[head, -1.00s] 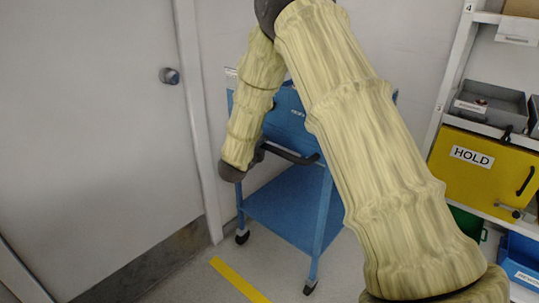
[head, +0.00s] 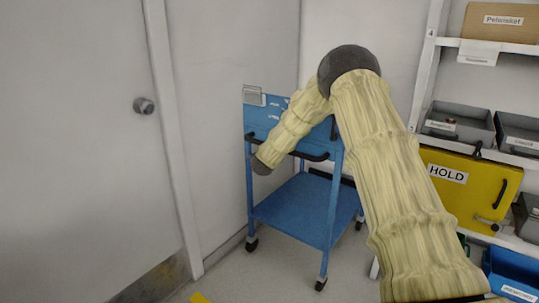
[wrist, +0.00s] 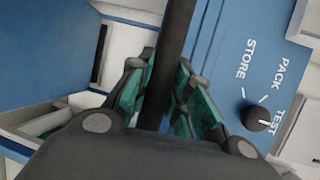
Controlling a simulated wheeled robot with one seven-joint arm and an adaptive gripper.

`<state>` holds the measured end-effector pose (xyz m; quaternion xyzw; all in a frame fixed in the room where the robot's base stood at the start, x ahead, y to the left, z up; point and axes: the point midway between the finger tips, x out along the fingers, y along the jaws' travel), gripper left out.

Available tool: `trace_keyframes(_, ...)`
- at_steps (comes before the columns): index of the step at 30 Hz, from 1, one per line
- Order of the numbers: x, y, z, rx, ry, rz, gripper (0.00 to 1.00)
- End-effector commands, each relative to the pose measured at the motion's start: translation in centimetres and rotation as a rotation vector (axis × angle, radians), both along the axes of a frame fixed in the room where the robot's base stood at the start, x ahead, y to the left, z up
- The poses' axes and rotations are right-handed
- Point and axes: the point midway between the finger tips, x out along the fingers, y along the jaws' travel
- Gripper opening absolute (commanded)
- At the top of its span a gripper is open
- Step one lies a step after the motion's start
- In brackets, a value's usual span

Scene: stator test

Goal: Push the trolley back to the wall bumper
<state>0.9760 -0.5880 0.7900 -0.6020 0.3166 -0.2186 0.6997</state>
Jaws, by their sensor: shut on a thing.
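The blue trolley (head: 292,212) stands upright on its castors near the wall corner, with a black handle (head: 312,156) across its near side. In the wrist view my gripper (wrist: 163,68) is shut on the dark handle bar (wrist: 176,40), with green finger pads on both sides of it. In the head view my arm covers part of the trolley's top, and the gripper's fingers are hidden. A dark bar (head: 334,177) shows at the trolley's far side; I cannot tell whether it is the wall bumper.
A closed grey door (head: 80,150) is at the left. Shelving at the right holds grey bins (head: 458,124) and a yellow HOLD box (head: 470,190). The wrist view shows a blue panel with a black knob (wrist: 257,116) marked STORE, PACK and TEST. A yellow floor strip (head: 200,298) lies at the bottom.

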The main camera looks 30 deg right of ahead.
Motion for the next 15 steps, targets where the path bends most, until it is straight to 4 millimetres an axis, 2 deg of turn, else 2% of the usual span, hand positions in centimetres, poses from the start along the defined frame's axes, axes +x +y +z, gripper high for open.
trace_keyframes(4, 0.4, -1.1, -0.2, 0.001, 0.002, -0.001, 0.00)
trace_keyframes(15, 0.7, -1.7, 0.0, 0.000, 0.000, -0.001, 0.00)
